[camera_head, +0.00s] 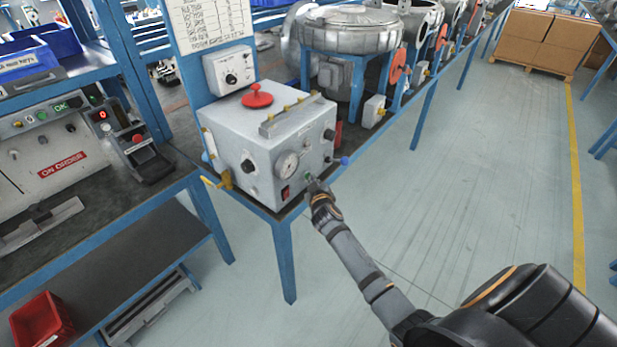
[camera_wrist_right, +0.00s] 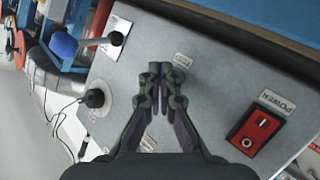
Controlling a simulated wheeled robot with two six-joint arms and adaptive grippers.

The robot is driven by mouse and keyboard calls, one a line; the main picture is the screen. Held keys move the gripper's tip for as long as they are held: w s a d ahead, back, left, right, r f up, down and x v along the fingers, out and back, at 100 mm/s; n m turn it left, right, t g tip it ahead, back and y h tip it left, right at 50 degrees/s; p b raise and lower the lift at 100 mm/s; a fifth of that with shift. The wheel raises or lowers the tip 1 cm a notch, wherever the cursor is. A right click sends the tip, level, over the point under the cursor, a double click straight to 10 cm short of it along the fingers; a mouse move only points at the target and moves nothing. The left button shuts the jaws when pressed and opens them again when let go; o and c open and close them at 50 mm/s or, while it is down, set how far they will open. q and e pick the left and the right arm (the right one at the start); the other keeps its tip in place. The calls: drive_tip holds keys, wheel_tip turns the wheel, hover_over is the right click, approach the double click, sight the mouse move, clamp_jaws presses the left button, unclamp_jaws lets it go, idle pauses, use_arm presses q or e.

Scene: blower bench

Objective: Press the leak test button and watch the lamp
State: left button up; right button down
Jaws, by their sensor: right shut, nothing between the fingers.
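The grey leak test box (camera_head: 225,135) stands on the bench corner, with a round gauge (camera_head: 287,164) on its front panel. My right gripper (camera_head: 314,184) is at the lower right of that panel, beside a small green spot that may be the button. In the right wrist view my right gripper (camera_wrist_right: 160,68) is shut and empty, its fingertips close to the grey panel. The button is not visible there; the fingers cover that part. Whether they touch it, I cannot tell. I cannot make out a lit lamp. My left gripper is not in view.
A red power switch (camera_wrist_right: 255,132) is right of the fingers in the wrist view. A blue-ended lever (camera_wrist_right: 63,45) and a black knob (camera_wrist_right: 95,98) are left. In the head view, a yellow valve handle (camera_head: 222,180) sticks out left; the aisle floor (camera_head: 490,150) is clear.

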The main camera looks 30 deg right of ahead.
drive_tip(key=shift+w+a, duration=0.1)
drive_tip(key=shift+w, duration=0.1)
idle(0.3)
drive_tip(key=shift+s, duration=0.15)
drive_tip(key=shift+s+d, duration=0.3)
drive_tip(key=shift+s, duration=0.3)
drive_tip(key=s, duration=0.1)
drive_tip(key=s+d, duration=0.1)
drive_tip(key=s, duration=0.1)
drive_tip(key=s+d+p, duration=0.1)
drive_tip(key=shift+s, duration=0.3)
drive_tip(key=shift+f, duration=0.1)
idle(0.4)
